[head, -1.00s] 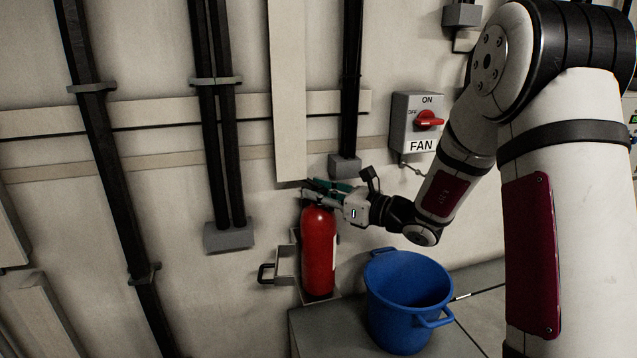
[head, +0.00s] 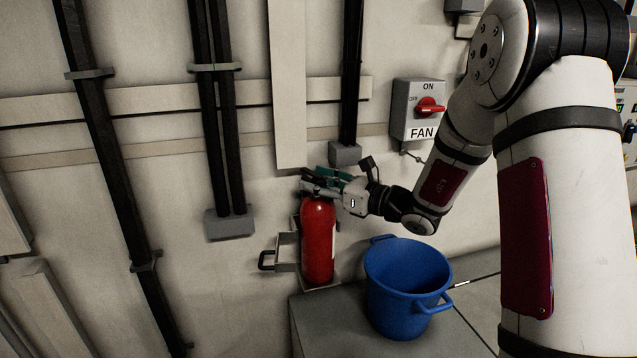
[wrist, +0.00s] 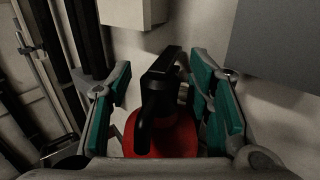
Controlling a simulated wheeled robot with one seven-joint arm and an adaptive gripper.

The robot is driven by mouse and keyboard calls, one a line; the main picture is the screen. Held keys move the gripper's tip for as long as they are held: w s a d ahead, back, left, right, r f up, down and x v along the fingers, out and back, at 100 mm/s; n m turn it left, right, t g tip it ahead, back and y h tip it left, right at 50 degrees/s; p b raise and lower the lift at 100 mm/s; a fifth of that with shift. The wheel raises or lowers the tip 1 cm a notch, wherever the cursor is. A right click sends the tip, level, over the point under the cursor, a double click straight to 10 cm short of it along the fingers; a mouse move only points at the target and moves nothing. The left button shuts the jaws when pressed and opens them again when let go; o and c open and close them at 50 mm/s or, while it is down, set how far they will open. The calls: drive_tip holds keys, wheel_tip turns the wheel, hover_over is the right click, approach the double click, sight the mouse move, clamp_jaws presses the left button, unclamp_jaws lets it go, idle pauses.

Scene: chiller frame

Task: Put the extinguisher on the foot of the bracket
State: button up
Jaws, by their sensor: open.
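The red extinguisher (head: 318,245) stands upright at the wall bracket (head: 288,253), and its base is at the bracket's foot (head: 322,286). A handle or strap of the bracket sticks out to the left. In the wrist view the extinguisher's black head (wrist: 158,90) and red shoulder (wrist: 165,138) lie between the two teal-padded fingers. My gripper (wrist: 160,105) is open around the head, with a visible gap on each side. In the head view my gripper (head: 325,180) is at the top of the extinguisher, coming from the right. Whether the base rests fully on the foot is hard to tell.
A blue bucket (head: 405,290) stands on a grey surface (head: 340,325) to the right of the extinguisher, below my arm. A FAN switch box (head: 418,110) is on the wall above right. Dark conduits (head: 218,120) run down the wall on the left.

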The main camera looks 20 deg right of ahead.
drive_tip(key=v, duration=1.2)
drive_tip(key=s+a+r+n+g, duration=0.3)
drive_tip(key=s+a+n+g, duration=0.9)
drive_tip(key=s+a+n, duration=0.65)
drive_tip(key=s+d+f+n+h, duration=0.2)
drive_tip(key=s+d+n+h, duration=0.7)
drive_tip(key=s, duration=0.6)
drive_tip(key=shift+s+d+f+n+t+h, duration=0.25)
drive_tip(key=shift+d+f+n+t+h, duration=0.1)
drive_tip(key=shift+d+h, duration=0.7)
drive_tip(key=shift+a+r, duration=0.1)
drive_tip(key=shift+a, duration=0.05)
